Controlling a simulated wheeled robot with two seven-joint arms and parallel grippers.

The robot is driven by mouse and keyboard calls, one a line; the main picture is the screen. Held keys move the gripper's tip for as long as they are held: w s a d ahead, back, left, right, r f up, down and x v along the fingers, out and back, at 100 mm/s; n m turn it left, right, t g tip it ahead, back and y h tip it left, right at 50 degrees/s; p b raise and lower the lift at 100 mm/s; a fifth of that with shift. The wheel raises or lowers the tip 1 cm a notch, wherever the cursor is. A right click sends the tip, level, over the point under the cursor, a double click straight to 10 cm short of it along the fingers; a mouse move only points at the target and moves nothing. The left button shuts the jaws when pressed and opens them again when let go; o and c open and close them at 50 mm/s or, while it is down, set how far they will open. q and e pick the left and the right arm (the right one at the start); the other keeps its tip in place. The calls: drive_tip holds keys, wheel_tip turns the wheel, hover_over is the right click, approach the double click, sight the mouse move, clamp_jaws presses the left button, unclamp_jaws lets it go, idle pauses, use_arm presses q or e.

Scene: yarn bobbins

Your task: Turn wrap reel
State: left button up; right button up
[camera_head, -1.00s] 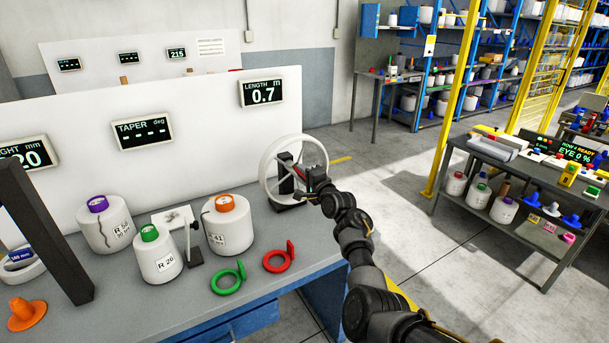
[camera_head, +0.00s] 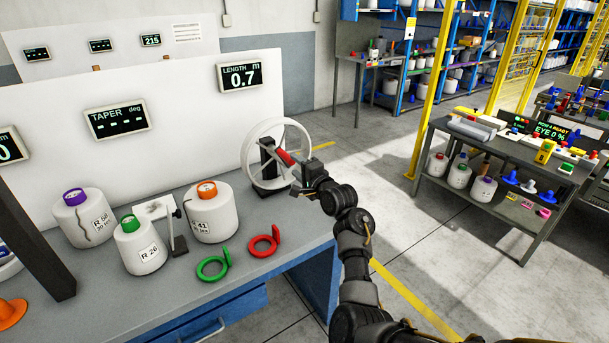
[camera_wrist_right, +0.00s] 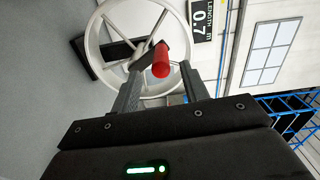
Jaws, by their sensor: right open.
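The white wrap reel (camera_head: 246,152) stands on a dark post at the right end of the grey workbench. Its red crank handle (camera_head: 285,158) points toward my right gripper (camera_head: 300,176). In the right wrist view, the red handle (camera_wrist_right: 160,60) shows between the two open fingers of the right gripper (camera_wrist_right: 162,75), and the reel's spoked wheel is behind it. I cannot tell whether a finger touches the handle. The length display (camera_head: 240,75) behind reads 0.7 m. My left gripper is not in view.
Bobbins with purple (camera_head: 75,197), green (camera_head: 130,221) and orange (camera_head: 207,190) tops stand left of the reel. A green ring (camera_head: 213,268) and a red ring (camera_head: 264,241) lie on the bench near its front edge. A second table (camera_head: 520,150) stands across the aisle.

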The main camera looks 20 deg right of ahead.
drive_tip(key=shift+v, duration=1.9)
